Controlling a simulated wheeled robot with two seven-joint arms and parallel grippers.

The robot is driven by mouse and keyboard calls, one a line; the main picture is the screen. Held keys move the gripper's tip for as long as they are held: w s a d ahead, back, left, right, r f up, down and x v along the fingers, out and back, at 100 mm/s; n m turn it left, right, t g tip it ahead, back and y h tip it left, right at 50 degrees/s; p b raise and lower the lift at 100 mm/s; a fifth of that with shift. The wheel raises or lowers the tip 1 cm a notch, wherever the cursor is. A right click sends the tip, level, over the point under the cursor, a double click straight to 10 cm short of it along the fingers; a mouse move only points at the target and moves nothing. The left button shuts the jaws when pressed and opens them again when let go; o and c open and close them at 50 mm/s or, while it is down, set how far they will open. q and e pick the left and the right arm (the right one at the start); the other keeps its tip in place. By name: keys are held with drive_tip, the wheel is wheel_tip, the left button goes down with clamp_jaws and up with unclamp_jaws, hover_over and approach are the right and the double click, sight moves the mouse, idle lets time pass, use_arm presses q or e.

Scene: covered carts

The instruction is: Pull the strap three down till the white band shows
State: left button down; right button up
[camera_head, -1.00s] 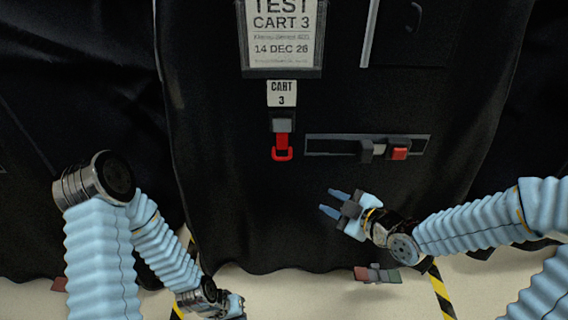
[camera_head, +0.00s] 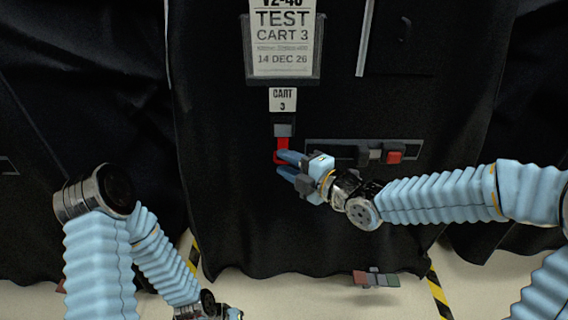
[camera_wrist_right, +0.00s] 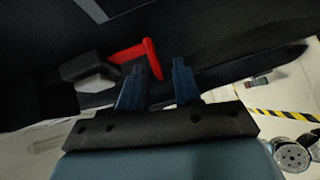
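The red strap (camera_head: 282,147) hangs from a grey buckle (camera_head: 283,130) under the "CART 3" label (camera_head: 283,100) on the black cover. The visible part of the strap is all red, and its lower loop is partly hidden by my right gripper (camera_head: 279,165). In the right wrist view, the red strap (camera_wrist_right: 128,53) ends in a crossbar near the fingertips of my right gripper (camera_wrist_right: 160,66). The two blue fingers are apart; whether they touch the loop I cannot tell. My left gripper (camera_head: 230,313) is low, mostly cut off by the bottom edge, away from the strap.
A rail (camera_head: 330,150) with a dark and a red block (camera_head: 394,157) sits right of the strap, close above my right wrist. A sign pouch (camera_head: 282,45) is above. A small red, grey and green object (camera_head: 376,279) is near the hem. Pale floor (camera_head: 310,295) shows below.

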drive_tip(key=shift+x, duration=0.8)
clamp_jaws()
drive_tip(key=shift+f, duration=0.1)
